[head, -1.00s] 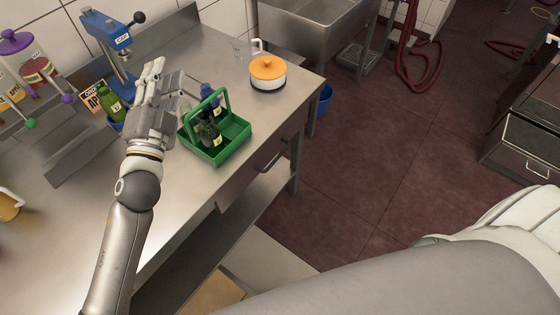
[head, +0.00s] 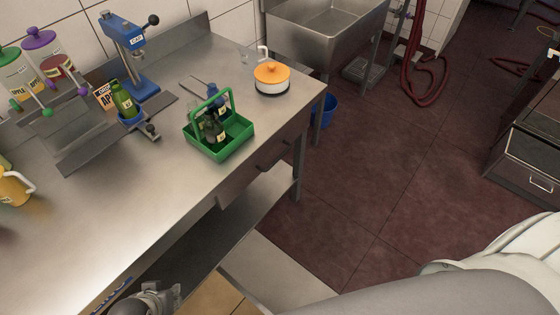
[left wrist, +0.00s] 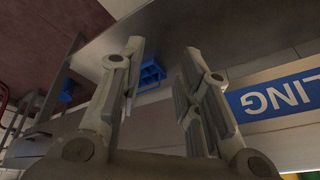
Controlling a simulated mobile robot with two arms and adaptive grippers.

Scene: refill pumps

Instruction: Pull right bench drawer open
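The right bench drawer (head: 273,153) is in the front side of the steel bench (head: 75,235), below the green carrier, with a dark handle on its front. It looks closed and flush with the bench. My left gripper (head: 168,294) is at the bottom edge of the head view, low in front of the bench and well apart from the drawer. In the left wrist view its two fingers (left wrist: 162,52) are spread with nothing between them. My right gripper is in neither view.
A green bottle carrier (head: 218,140) and an orange-lidded pot (head: 271,78) stand on the bench above the drawer. A blue bucket (head: 324,110) is on the floor beyond the bench corner. The red floor (head: 345,190) right of the bench is clear.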

